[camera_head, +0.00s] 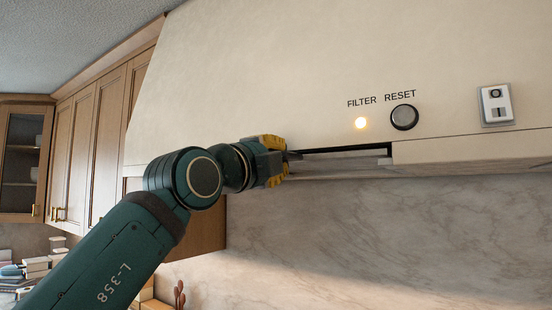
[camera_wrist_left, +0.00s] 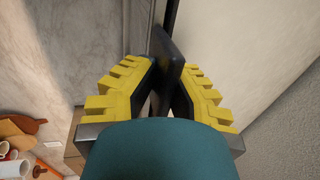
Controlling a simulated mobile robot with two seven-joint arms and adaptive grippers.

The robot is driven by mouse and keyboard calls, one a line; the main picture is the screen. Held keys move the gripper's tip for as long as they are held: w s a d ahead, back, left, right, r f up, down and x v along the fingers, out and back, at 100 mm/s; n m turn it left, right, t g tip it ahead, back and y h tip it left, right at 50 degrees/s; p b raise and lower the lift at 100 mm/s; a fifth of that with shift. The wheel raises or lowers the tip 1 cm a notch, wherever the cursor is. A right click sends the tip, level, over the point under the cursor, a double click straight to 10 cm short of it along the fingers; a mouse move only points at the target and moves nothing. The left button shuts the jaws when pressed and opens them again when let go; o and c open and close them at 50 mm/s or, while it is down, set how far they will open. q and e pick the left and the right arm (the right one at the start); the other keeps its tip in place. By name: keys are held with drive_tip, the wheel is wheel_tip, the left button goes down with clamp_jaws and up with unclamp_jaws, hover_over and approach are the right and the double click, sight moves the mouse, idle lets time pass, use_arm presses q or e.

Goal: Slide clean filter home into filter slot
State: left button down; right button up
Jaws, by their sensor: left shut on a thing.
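The filter slot (camera_head: 348,151) is a dark, narrow opening in the lower front edge of the cream range hood. My left gripper (camera_head: 288,157) is at the slot's left end, its yellow fingers shut on a thin dark piece, which I take to be the clean filter. In the left wrist view this filter (camera_wrist_left: 167,57) stands as a dark slab between the fingers of my left gripper (camera_wrist_left: 166,80). In the head view the fingers mostly hide it, and how deep it sits in the slot cannot be told. My right gripper is not in view.
A marble backsplash (camera_head: 400,230) lies below. Wooden cabinets (camera_head: 85,125) stand to the left. The space below the slot is clear.

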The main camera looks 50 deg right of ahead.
use_arm(q)
drive_tip(key=shift+d, duration=0.5)
drive_tip(key=c, duration=1.1)
unclamp_jaws()
drive_tip(key=shift+o, duration=0.2)
drive_tip(key=shift+a, duration=0.1)
drive_tip(key=shift+a+r, duration=0.1)
drive_tip(key=shift+a, duration=0.35)
drive_tip(key=shift+a+f, duration=0.45)
drive_tip(key=shift+a, duration=0.3)
drive_tip(key=v, duration=0.9)
drive_tip(key=shift+a, duration=0.2)
drive_tip(key=shift+s, duration=0.15)
